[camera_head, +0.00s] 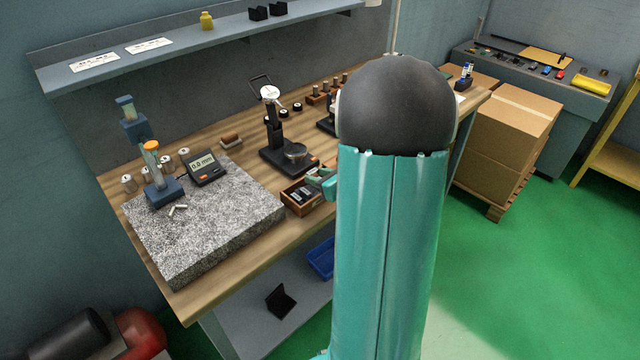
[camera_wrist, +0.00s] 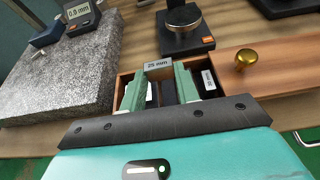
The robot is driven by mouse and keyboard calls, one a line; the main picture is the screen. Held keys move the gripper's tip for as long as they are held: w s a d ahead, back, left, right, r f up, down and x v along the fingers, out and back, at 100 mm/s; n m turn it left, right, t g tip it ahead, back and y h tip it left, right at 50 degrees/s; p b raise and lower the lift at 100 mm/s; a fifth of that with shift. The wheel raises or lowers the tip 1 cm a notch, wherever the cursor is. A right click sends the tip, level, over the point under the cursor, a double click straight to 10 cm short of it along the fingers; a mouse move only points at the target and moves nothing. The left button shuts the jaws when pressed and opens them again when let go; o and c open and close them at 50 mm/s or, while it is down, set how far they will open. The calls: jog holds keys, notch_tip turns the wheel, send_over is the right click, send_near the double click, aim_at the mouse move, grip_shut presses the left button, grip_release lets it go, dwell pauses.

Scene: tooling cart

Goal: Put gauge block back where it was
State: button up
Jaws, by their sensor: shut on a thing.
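The gauge block (camera_wrist: 158,65), a small grey piece marked "25 mm", sits between the two green fingertips of my gripper (camera_wrist: 161,76) in the wrist view. My gripper is shut on it, over an open wooden case (camera_wrist: 122,91). I cannot tell whether the block's lower part is inside the case. A second pale labelled block (camera_wrist: 208,80) stands in the case at the right, beside dark slots. In the head view the case (camera_head: 300,208) stands right of the granite plate, and my arm hides part of my gripper there.
A wooden lid with a brass knob (camera_wrist: 245,56) lies right of the case. A dial gauge stand (camera_head: 272,150) stands behind the case. The granite plate (camera_head: 230,220) at left carries a digital display (camera_head: 204,169) and a blue-based holder (camera_head: 163,192).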

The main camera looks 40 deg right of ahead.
notch_tip(320, 180, down, 2)
jog(key=shift+d+f, duration=0.15)
jog(key=shift+f, duration=0.1)
jog(key=shift+s, duration=0.1)
jog(key=shift+f, duration=0.35)
